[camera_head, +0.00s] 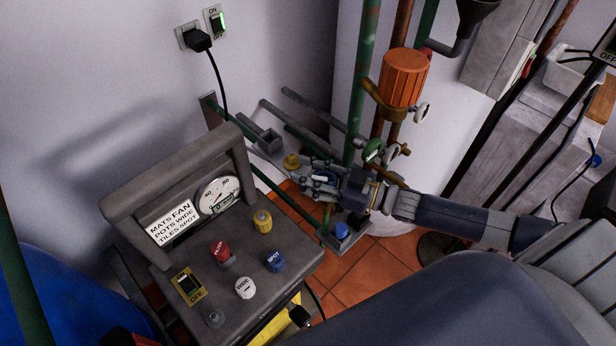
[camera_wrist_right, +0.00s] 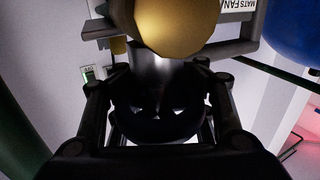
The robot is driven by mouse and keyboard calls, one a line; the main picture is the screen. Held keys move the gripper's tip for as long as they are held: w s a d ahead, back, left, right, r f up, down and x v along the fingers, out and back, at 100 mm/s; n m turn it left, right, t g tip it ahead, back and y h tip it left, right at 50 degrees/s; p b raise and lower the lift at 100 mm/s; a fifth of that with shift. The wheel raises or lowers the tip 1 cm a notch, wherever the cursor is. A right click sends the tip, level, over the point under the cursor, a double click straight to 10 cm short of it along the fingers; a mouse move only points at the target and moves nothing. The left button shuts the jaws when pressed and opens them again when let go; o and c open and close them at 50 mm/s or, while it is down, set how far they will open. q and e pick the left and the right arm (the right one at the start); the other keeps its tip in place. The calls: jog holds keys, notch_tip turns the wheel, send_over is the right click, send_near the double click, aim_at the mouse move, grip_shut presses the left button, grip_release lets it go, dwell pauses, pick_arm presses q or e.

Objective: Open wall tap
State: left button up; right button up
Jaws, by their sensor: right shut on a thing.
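My right gripper (camera_head: 318,179) reaches in from the right, low between the control box and the pipes. In the right wrist view a dark rounded part (camera_wrist_right: 160,122) sits between the fingers. My left gripper is not in view.
The grey control box (camera_head: 290,262) with gauge and knobs stands at left of the gripper. Green pipe (camera_head: 366,70), an orange cylinder (camera_head: 404,78) and small valve wheels (camera_head: 374,150) stand close behind. A blue knob (camera_head: 341,230) sits below my wrist.

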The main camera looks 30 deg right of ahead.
jog(key=shift+s+a+f+n+g+y+b, duration=0.1)
jog(key=shift+s+f+n+g+y+b, duration=0.1)
jog(key=shift+n+g+y+b, duration=0.35)
jog(key=shift+s+a+f+n+g+y+b, duration=0.1)
jog(key=shift+s+n+g+y+b, duration=0.1)
jog(key=shift+n+g+y+b, duration=0.4)
jog(key=shift+r, duration=0.1)
jog(key=o, duration=1.1)
jog(key=shift+c, duration=0.2)
jog(key=shift+o, duration=1)
jog(key=shift+s+d+r, duration=0.15)
jog(key=v, duration=1.1)
jog(key=shift+d, duration=0.4)
